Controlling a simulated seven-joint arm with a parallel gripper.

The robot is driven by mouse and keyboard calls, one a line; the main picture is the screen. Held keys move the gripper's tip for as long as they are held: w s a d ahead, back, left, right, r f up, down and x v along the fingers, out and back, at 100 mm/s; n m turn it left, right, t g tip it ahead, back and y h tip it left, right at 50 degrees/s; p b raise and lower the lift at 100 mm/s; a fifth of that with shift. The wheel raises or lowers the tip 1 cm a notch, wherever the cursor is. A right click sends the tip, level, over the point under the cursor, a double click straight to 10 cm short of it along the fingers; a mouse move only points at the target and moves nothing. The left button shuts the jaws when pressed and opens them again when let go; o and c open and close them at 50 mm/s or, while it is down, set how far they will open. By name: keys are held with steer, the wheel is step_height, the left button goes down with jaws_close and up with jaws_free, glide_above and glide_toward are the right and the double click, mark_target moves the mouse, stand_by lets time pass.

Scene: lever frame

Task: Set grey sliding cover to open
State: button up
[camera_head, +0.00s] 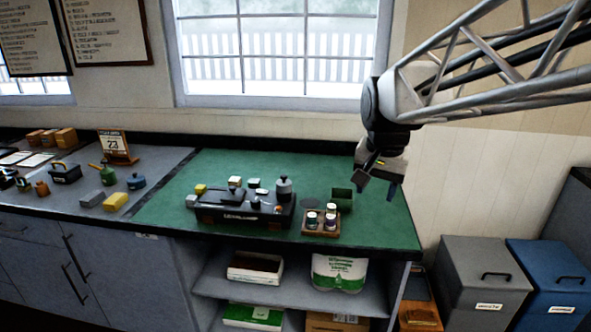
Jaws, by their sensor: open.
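A black lever frame box (242,213) with a white label on its front stands on the green mat. A dark grey slab (228,194) on its top may be the sliding cover; at this size I cannot tell for sure, nor whether it is open or shut. A grey round knob-like part (284,189) stands at the box's right end. My gripper (377,187) hangs open and empty above the right part of the mat, apart from the box and to its right.
A wooden tray (311,231) with small jars and a dark green box (342,198) stand between the frame and my gripper. Small pale blocks (191,200) lie by the frame's left end. The mat's (389,231) right front is clear.

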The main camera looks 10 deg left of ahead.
steer(key=w+a+m, duration=0.1)
steer(key=w+a, duration=0.6)
steer(key=w, duration=0.2)
steer(key=m+g, duration=0.2)
steer(key=m, duration=0.3)
glide_above(233, 187)
steer(key=f, duration=1.2)
steer(key=shift+s+d+f, duration=0.15)
steer(key=shift+d+f, duration=0.1)
steer(key=shift+d, duration=0.05)
steer(key=shift+a+f, duration=0.15)
steer(key=shift+a, duration=0.2)
steer(key=shift+f, duration=0.1)
steer(key=shift+f, duration=3.8)
jaws_close()
